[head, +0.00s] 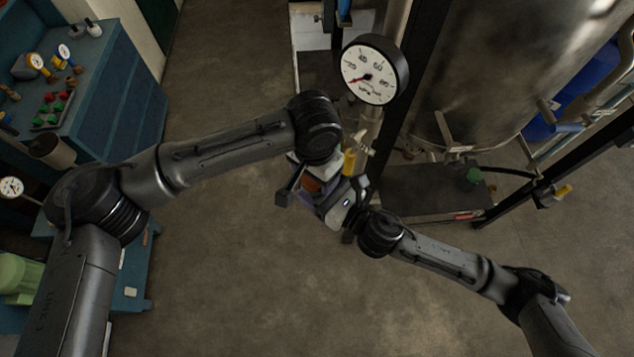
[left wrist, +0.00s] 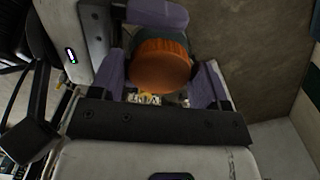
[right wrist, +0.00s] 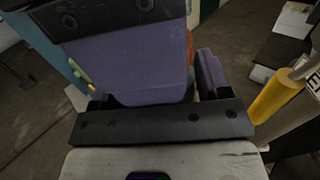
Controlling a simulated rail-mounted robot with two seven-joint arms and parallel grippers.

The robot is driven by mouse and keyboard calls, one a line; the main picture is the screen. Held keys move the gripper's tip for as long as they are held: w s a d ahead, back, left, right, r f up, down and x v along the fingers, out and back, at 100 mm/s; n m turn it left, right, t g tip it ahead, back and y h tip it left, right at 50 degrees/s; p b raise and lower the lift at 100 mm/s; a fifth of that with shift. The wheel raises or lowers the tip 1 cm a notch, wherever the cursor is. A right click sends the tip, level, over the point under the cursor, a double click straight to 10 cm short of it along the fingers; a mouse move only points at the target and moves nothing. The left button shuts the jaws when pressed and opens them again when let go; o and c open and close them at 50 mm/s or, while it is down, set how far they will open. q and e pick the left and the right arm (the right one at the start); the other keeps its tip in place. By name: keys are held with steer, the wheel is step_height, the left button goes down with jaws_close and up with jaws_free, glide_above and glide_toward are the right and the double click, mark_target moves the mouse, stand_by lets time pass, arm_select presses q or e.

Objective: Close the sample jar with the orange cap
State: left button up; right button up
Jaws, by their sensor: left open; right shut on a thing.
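The orange cap (left wrist: 160,66) sits between the two purple fingers of my left gripper (left wrist: 160,84), which is open around it. A dark greenish body, apparently the sample jar (left wrist: 186,40), shows behind the cap; I cannot tell whether the cap is seated on it. My right gripper (right wrist: 175,80) is shut on this body, which its fingers mostly hide. In the right wrist view only an orange sliver (right wrist: 190,46) shows. In the head view both grippers meet at the centre, with some orange (head: 313,184) between them.
A large pressure gauge (head: 374,70) and a metal tank (head: 450,70) stand just beyond the grippers. A yellow-handled part (right wrist: 275,96) is close to the right gripper. A blue bench (head: 110,90) with several small items is at the left. Open floor lies below the grippers.

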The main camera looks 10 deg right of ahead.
arm_select(q)
steer(key=shift+c, duration=0.2)
steer(key=c, duration=0.7)
steer(key=o, duration=1.1)
steer(key=shift+c, duration=0.2)
steer(key=shift+o, duration=0.2)
steer(key=shift+s+d, duration=0.1)
step_height(320, 180, up, 12)
